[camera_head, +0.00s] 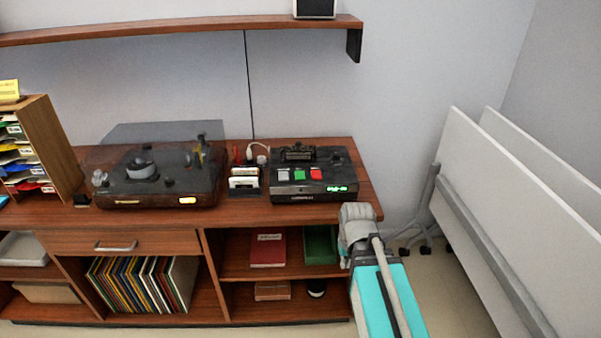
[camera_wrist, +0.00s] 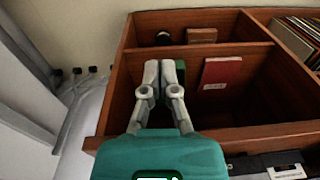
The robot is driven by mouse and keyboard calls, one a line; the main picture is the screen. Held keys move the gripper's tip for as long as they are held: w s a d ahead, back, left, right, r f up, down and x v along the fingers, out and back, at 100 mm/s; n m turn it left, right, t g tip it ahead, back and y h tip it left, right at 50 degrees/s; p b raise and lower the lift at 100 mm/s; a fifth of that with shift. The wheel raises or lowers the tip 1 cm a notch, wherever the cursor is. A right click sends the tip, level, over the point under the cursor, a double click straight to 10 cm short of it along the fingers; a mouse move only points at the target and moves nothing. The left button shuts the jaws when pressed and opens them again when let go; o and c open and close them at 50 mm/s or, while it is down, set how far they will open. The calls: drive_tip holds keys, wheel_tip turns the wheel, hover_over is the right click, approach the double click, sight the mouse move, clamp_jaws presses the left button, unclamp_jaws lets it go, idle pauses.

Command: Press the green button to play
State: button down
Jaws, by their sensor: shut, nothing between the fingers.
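The green button (camera_head: 299,174) is in the head view, on the sloped front of a black device (camera_head: 318,186) at the right end of the wooden counter. It sits between a pale grey button (camera_head: 283,175) and a red button (camera_head: 316,174). In the wrist view my gripper (camera_wrist: 160,68) has its two grey fingers together, with nothing between them. They point toward the open shelves of the cabinet. The green button does not show in the wrist view. In the head view my arm is at the cabinet's right front corner, below and right of the device; the fingertips cannot be made out.
A turntable (camera_head: 157,181) and a small stand of cards (camera_head: 244,181) are left of the device. The cabinet shelves (camera_head: 270,273) hold a red book (camera_head: 268,250) and a row of records (camera_head: 143,282). White folded panels (camera_head: 520,210) stand at the right.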

sight(297, 173)
drive_tip(key=w+a+r+t+y+p, duration=0.1)
drive_tip(key=w+a+r+t+p, duration=0.1)
drive_tip(key=w+r+p, duration=0.3)
drive_tip(key=w+a+r+m+t+y+p, duration=0.1)
drive_tip(key=w+a+r+p, duration=0.4)
drive_tip(key=w+r, duration=0.5)
drive_tip(key=w+a+r+t+y+p, duration=0.3)
drive_tip(key=w+r+p, duration=0.3)
drive_tip(key=w, duration=0.7)
drive_tip(key=shift+w+a+r+m+t, duration=0.25)
drive_tip(key=shift+a+r+m+t, duration=0.15)
drive_tip(key=shift+a+r+t, duration=0.25)
drive_tip(key=shift+d+f, duration=0.1)
drive_tip(key=shift+f, duration=0.05)
wheel_tip(297, 173, down, 8)
drive_tip(key=b, duration=0.8)
drive_tip(key=shift+f+b, duration=0.2)
drive_tip(key=shift+b, duration=0.15)
drive_tip(key=shift+f, duration=0.25)
drive_tip(key=shift+f+b, duration=0.2)
drive_tip(key=shift+b, duration=0.25)
drive_tip(key=shift+f+b, duration=0.45)
drive_tip(key=shift+b, duration=0.05)
idle(0.4)
drive_tip(key=shift+r, duration=0.1)
idle(0.3)
drive_tip(key=shift+r+p, duration=0.85)
drive_tip(key=shift+p, duration=0.15)
